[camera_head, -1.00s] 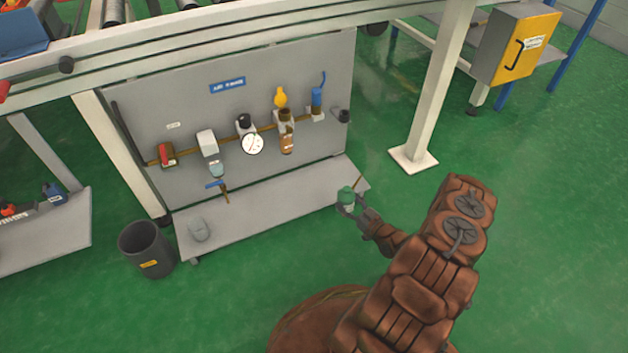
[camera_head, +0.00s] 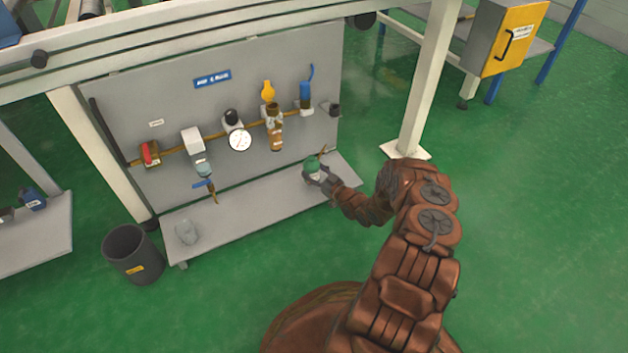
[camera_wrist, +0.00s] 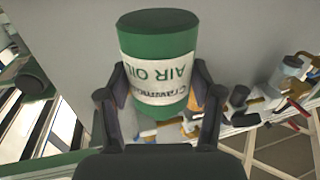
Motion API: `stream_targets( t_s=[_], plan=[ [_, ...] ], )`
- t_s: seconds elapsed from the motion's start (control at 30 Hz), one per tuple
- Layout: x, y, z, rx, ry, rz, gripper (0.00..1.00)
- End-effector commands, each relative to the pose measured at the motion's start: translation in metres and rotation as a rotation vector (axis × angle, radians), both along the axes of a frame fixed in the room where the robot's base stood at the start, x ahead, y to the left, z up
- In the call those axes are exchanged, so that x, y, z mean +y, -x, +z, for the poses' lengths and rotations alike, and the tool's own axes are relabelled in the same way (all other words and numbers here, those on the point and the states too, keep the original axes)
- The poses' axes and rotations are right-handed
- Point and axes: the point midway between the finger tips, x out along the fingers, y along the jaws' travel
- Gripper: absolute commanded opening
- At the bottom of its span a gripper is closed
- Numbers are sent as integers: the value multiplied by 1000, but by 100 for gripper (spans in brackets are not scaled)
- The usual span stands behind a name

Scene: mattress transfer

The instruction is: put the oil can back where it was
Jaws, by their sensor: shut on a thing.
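The oil can (camera_head: 313,166) is green with a white label; in the wrist view its label (camera_wrist: 158,70) reads "AIR OIL" upside down. My gripper (camera_head: 318,178) is shut on the can, with one finger on each side of it in the wrist view (camera_wrist: 158,95). In the head view the can is over the right end of the grey shelf (camera_head: 240,213) below the pipe panel. I cannot tell whether its base touches the shelf. The can's lower part is partly hidden by the fingers.
The grey panel (camera_head: 290,60) behind the shelf carries a pipe with a gauge (camera_head: 240,140) and several valves. A grey rag-like lump (camera_head: 187,232) lies at the shelf's left end. A dark bin (camera_head: 133,255) stands left. A white post (camera_head: 428,80) rises at right.

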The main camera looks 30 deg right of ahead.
Motion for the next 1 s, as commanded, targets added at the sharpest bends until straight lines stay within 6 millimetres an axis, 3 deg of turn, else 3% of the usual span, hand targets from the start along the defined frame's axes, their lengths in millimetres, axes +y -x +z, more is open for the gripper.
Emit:
stream_targets(
  t_s=[0.33,0.73,0.77,1.0],
  plan=[
    [-1,0,-35,3,-1,-3,15],
    [-1,0,-39,2,1,-1,15],
    [-1,0,-38,2,1,-1,67],
    [-1,0,-38,3,0,-1,90]
  ],
)
